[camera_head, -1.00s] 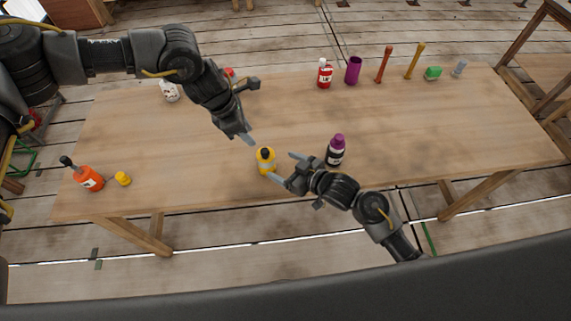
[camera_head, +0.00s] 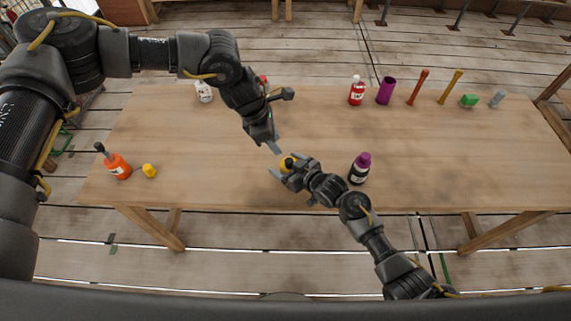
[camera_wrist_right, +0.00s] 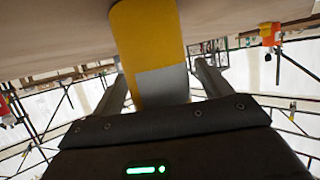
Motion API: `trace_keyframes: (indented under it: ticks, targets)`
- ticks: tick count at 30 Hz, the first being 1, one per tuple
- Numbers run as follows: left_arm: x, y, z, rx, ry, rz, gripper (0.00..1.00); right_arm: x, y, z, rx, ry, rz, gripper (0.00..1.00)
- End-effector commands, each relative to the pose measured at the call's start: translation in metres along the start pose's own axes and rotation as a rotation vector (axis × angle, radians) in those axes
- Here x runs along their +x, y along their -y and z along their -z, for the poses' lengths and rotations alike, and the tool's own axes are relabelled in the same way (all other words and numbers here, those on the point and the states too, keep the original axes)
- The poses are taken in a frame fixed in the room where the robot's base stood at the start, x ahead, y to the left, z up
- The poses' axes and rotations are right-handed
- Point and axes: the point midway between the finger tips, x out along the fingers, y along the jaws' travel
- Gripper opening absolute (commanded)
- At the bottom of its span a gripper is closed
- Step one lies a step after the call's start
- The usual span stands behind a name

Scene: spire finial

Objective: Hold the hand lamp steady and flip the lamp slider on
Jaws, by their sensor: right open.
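The hand lamp appears to be the small yellow object with a dark top (camera_head: 287,161), standing near the table's front edge in the head view and partly hidden by my right gripper. My right gripper (camera_head: 283,169) is open with its fingers around the lamp. In the right wrist view, the yellow body with a grey patch (camera_wrist_right: 147,40) stands between the two fingers (camera_wrist_right: 163,85), with gaps at the sides. My left gripper (camera_head: 270,146) is just above and behind the lamp, pointing down at it. Its jaw opening is unclear. I cannot make out the slider.
A dark bottle with a purple cap (camera_head: 359,169) stands right of my right gripper. An orange bottle (camera_head: 118,167) and a small yellow piece (camera_head: 149,171) are at the left. A red bottle (camera_head: 356,92), purple cup (camera_head: 386,91) and several other items line the back right.

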Motion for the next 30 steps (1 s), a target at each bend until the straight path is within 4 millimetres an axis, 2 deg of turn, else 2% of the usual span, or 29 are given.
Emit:
trace_keyframes:
  ticks: [11,23,27,30]
  targets:
    - [0.000,0.000,0.000,0.000,0.000,0.000,0.36,0.006,0.000,-0.001,-0.001,0.001,0.000,0.77]
    - [0.000,0.000,0.000,0.000,0.000,0.000,0.36,0.006,0.000,-0.001,-0.001,0.001,0.000,0.28]
    - [0.003,0.003,-0.001,-0.003,0.008,0.011,0.21,0.006,0.000,-0.001,-0.001,0.001,0.000,0.26]
    - [0.012,0.016,-0.006,-0.013,0.046,0.052,0.08,0.006,0.000,-0.001,-0.001,0.001,0.000,0.26]
